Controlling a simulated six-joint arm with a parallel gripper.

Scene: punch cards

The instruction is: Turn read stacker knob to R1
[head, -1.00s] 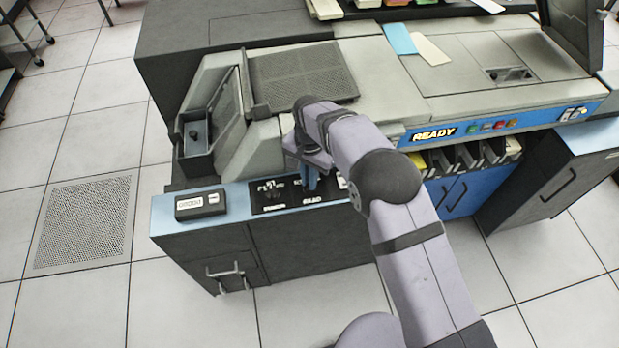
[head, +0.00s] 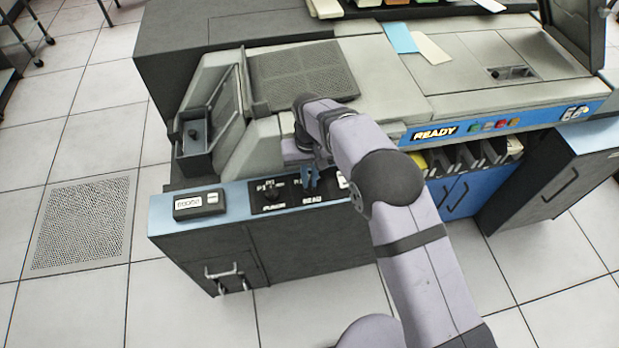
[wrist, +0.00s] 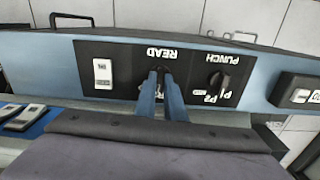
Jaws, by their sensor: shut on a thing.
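The dark panel (wrist: 130,85) on the blue ledge carries the READ and PUNCH labels, upside down in the wrist view. My gripper (wrist: 160,78) has its two blue fingers shut on the read stacker knob at the READ label. The fingers cover nearly all of this knob and part of the position marks beside it, so its pointing direction cannot be told. In the head view my gripper (head: 311,182) is at the right part of the panel. The dark punch knob (wrist: 219,84) stands apart from the fingers, with P1 and P2 marks beside it.
A white rocker switch (wrist: 102,72) is on the other side of READ from the punch knob. A small labelled box (head: 200,203) sits on the ledge left of the panel. The grey machine top (head: 400,85) rises behind the panel. Open floor lies in front.

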